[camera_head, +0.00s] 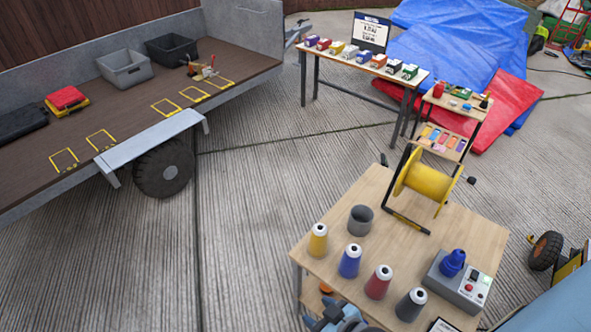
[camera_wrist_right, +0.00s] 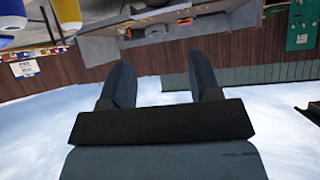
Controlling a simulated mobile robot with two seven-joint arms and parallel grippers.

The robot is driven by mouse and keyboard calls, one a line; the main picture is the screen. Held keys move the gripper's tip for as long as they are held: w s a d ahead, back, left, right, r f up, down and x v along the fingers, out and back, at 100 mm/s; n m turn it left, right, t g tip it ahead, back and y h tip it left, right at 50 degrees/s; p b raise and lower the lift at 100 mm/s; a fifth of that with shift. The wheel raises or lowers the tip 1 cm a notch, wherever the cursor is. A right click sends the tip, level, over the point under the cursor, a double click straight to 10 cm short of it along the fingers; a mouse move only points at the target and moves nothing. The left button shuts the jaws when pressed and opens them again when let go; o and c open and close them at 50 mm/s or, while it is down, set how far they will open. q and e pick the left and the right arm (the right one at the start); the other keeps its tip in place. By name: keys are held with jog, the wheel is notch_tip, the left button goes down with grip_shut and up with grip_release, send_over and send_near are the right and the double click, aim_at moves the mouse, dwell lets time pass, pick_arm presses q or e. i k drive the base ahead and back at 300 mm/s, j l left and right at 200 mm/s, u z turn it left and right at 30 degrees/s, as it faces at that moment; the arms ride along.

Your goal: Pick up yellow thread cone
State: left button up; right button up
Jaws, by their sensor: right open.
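The yellow thread cone (camera_head: 318,240) stands upright near the left edge of the wooden table (camera_head: 455,235) in the head view. Blue (camera_head: 350,260), red (camera_head: 378,282) and grey (camera_head: 410,304) cones stand in a slanting row to its right. My right gripper (camera_head: 322,314) is at the bottom of the head view, near the table's front-left edge, apart from the yellow cone. In the right wrist view its two fingers (camera_wrist_right: 160,80) are spread with nothing between them. A yellow object (camera_wrist_right: 67,12) and a blue one show at that view's top left corner. My left gripper is not in view.
A grey cup (camera_head: 360,220) stands behind the cones. A yellow spool on a black stand (camera_head: 425,182) and a grey box with a blue cone (camera_head: 453,262) are farther right. A trailer bed (camera_head: 130,95) is at the left, with clear paved ground between.

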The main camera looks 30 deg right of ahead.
aim_at(318, 246)
jog(key=i+j+z, duration=0.1)
jog(key=z, duration=1)
jog(key=i+j+z, duration=0.1)
jog(key=j+z, duration=0.2)
jog(key=i+j+z, duration=0.1)
jog(key=j+z, duration=0.8)
jog(key=j, duration=0.8)
jog(key=j+z, duration=0.1)
jog(key=j, duration=1.75)
jog(key=k, duration=0.05)
